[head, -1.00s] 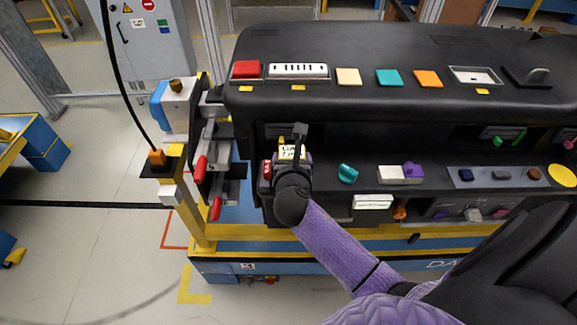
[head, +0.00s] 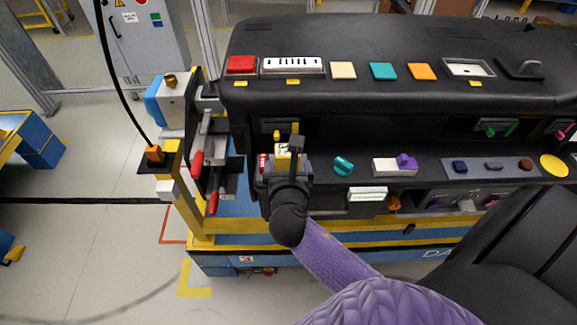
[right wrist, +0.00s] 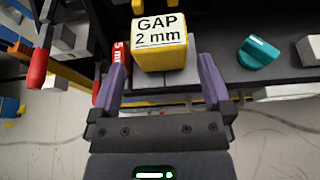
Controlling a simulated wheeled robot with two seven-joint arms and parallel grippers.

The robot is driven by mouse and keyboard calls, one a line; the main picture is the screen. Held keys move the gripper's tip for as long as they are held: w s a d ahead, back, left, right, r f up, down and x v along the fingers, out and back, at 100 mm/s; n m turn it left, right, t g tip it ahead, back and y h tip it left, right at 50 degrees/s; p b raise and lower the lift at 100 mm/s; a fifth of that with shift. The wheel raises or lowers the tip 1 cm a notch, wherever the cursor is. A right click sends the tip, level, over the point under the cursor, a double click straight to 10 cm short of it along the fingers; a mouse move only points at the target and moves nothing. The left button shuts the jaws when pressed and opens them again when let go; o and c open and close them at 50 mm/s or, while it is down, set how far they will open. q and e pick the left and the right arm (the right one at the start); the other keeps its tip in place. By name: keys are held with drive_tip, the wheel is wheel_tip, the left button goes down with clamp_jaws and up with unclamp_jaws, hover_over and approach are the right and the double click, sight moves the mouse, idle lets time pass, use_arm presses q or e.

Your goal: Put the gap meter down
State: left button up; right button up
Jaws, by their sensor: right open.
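The gap meter (right wrist: 160,50) is a yellow block with a white label reading "GAP 2 mm". In the right wrist view it sits on a grey surface just beyond and between the fingers of my right gripper (right wrist: 163,80), which are apart on either side. In the head view the gap meter (head: 284,152) shows partly behind my right gripper (head: 286,165) at the left end of the dashboard's lower shelf. The gripper is open and holds nothing. My left gripper is not in view.
A red block marked "5 mm" (right wrist: 115,60) stands close left of the gap meter. A teal knob (head: 343,166) and a white block with a purple part (head: 396,167) lie right on the shelf. Red-handled clamps (head: 197,165) stand at left. The dashboard top (head: 400,45) overhangs the shelf.

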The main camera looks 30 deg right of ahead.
drive_tip(key=v, duration=0.7)
drive_tip(key=s+a+f+m+g+y, duration=0.1)
drive_tip(key=s+f+m+g+y, duration=0.35)
drive_tip(key=f, duration=0.75)
drive_tip(key=s+a+f+m+g+y, duration=0.1)
drive_tip(key=s+f+m+g, duration=0.1)
drive_tip(key=s+f+m, duration=0.75)
drive_tip(key=s+f+m+g+y, duration=0.1)
drive_tip(key=s+f+m+g, duration=0.3)
drive_tip(key=s+f+m, duration=0.7)
drive_tip(key=s+m, duration=0.2)
drive_tip(key=shift+s+d+f+p, duration=0.15)
drive_tip(key=shift+s+d+p, duration=0.1)
drive_tip(key=shift+d+p, duration=0.15)
